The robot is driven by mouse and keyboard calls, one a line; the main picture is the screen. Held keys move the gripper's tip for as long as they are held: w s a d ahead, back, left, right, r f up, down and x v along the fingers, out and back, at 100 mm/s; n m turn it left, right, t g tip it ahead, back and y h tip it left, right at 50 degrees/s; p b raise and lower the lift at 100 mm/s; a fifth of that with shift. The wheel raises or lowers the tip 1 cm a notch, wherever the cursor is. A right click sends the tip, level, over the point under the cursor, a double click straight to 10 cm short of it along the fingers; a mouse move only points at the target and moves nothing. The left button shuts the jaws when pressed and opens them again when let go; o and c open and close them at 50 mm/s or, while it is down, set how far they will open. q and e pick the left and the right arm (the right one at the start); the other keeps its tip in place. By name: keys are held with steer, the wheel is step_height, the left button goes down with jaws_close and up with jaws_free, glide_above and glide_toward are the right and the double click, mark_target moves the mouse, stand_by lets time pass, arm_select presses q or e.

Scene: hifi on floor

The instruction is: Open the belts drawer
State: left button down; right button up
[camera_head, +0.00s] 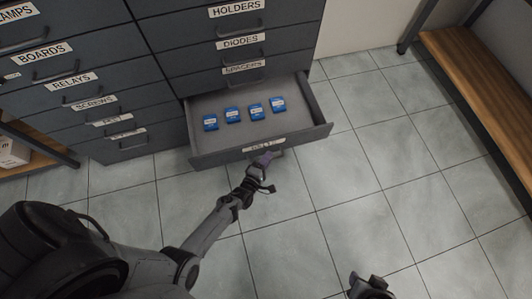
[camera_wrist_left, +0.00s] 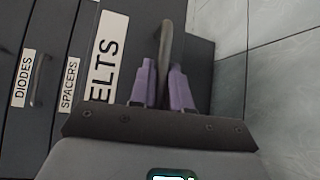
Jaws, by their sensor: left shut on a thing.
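The belts drawer (camera_head: 225,152) is the bottom drawer of the right dark cabinet column. It is pulled out well, with several small blue boxes (camera_head: 255,111) lying inside. Its label, partly cut off as "ELTS" (camera_wrist_left: 106,58), shows in the left wrist view. My left gripper (camera_head: 265,160) is at the drawer's front. In the left wrist view its purple fingers (camera_wrist_left: 163,84) are shut on the dark bar handle (camera_wrist_left: 166,42). My right gripper (camera_head: 371,287) is low in the head view, away from the drawer, and its jaws are unclear.
Closed drawers labelled spacers (camera_head: 243,68), diodes (camera_head: 240,41) and holders are above. Another drawer column with a screws label (camera_head: 95,103) stands to the left. A wooden bench (camera_head: 478,80) stands at the right. The tiled floor (camera_head: 370,170) between is clear.

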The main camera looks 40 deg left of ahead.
arm_select(q)
steer(key=c, duration=1.2)
jaws_free()
steer(key=shift+s+r+p, duration=0.15)
steer(key=shift+s+p, duration=0.2)
steer(key=shift+s, duration=0.05)
steer(key=shift+s+d+r+p, duration=0.15)
steer(key=shift+s+p, duration=0.3)
steer(key=shift+s, duration=0.65)
steer(key=shift+s+d+r+p, duration=0.15)
steer(key=shift+s+p, duration=0.35)
steer(key=shift+s, duration=0.55)
steer(key=shift+s+d+r+p, duration=0.15)
steer(key=shift+s+p, duration=0.3)
steer(key=shift+s, duration=0.65)
steer(key=shift+a, duration=0.1)
